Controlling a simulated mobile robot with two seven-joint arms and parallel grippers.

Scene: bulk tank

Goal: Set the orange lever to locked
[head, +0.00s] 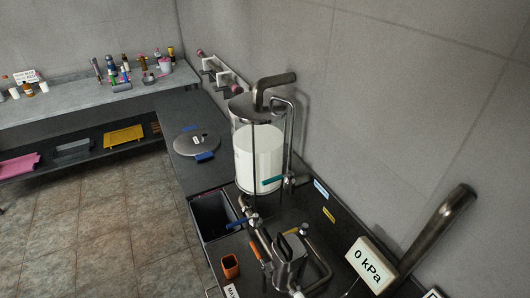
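The orange lever (256,252) is a slim orange handle low in the middle of the head view. It sits among the metal pipes just left of a grey pump-like block (289,258), and runs slanting from upper left to lower right. I cannot tell from this view whether it stands at locked or not. Neither of my grippers shows in the head view, and nothing is seen touching the lever.
A clear tank (259,156) with white contents stands behind the pipes. A teal lever (271,181) and a blue lever (236,223) are close by. A dark bin (212,216), an orange cup (230,266) and a "0 kPa" display (369,266) flank the pipework.

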